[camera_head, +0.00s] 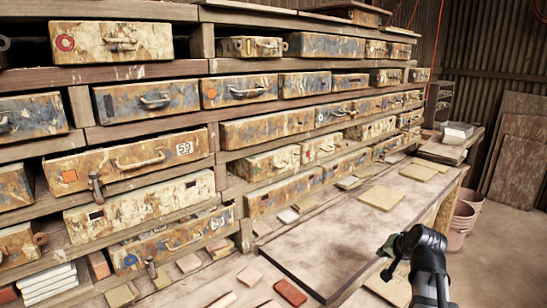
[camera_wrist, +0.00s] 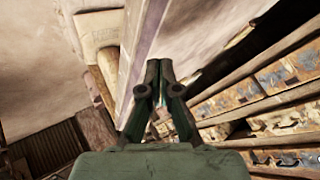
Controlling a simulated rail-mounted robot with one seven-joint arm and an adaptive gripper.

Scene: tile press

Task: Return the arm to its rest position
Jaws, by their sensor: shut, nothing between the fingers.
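My gripper (camera_wrist: 159,68) shows in the wrist view with its two fingers together at the tips and nothing between them. Beyond the fingers is the pale edge of the workbench, running up the picture. In the head view my black arm (camera_head: 424,258) stands at the lower right, in front of the near side of the workbench (camera_head: 320,245). It is bent at the top, and a small dark part hangs to its left.
Shelves of worn metal drawers (camera_head: 165,154) fill the left and back. Several flat tiles (camera_head: 381,198) lie on the bench. A red tile (camera_head: 290,293) lies at the bottom. Pinkish buckets (camera_head: 461,222) stand right of the bench, with open floor beside them.

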